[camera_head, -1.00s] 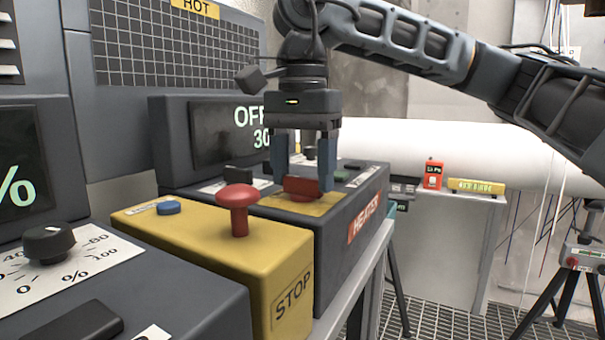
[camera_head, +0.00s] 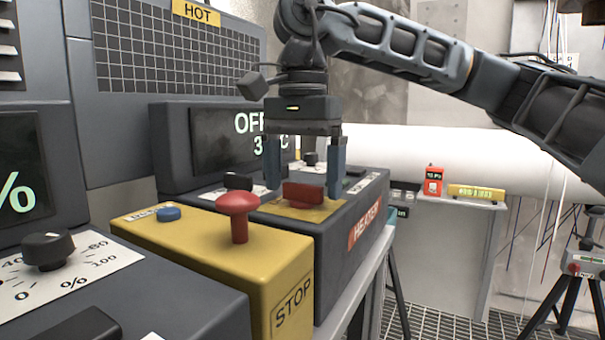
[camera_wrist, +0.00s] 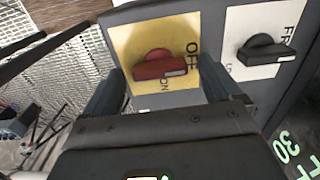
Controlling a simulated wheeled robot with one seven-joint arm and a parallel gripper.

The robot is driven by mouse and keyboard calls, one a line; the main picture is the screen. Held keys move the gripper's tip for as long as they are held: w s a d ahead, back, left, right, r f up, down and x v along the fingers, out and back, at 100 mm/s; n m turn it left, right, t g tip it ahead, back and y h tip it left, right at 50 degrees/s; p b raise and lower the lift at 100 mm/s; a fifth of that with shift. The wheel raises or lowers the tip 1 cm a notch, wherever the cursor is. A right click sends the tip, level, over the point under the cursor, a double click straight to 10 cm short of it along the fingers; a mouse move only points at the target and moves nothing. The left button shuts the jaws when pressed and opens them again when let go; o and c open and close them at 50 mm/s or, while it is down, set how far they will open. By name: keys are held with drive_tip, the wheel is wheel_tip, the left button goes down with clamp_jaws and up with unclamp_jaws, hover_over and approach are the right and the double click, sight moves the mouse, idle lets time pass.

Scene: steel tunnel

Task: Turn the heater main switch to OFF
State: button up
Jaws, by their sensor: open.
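The heater main switch, a red rotary knob (camera_head: 303,195), sits on a yellow plate (camera_head: 262,207) on top of the grey heater box (camera_head: 345,225). In the wrist view the knob (camera_wrist: 160,66) lies roughly crosswise on its plate (camera_wrist: 128,45), its white mark at the right end, with OFF printed to its right and ON below. My gripper (camera_head: 303,190) points down over the switch, open, one finger on each side of the knob. I see no finger pressing on it; the exact gap is unclear. The heater display (camera_head: 235,138) reads OFF and about 30 °C.
A yellow box with a red mushroom STOP button (camera_head: 238,212) and a blue button (camera_head: 168,214) stands in front of the heater box. A black knob (camera_head: 238,181) is left of the switch. A percent dial (camera_head: 48,250) is at the left.

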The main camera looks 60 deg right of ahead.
sight(303, 184)
drive_tip(key=shift+r+p, duration=0.4)
drive_tip(key=shift+r, duration=3.55)
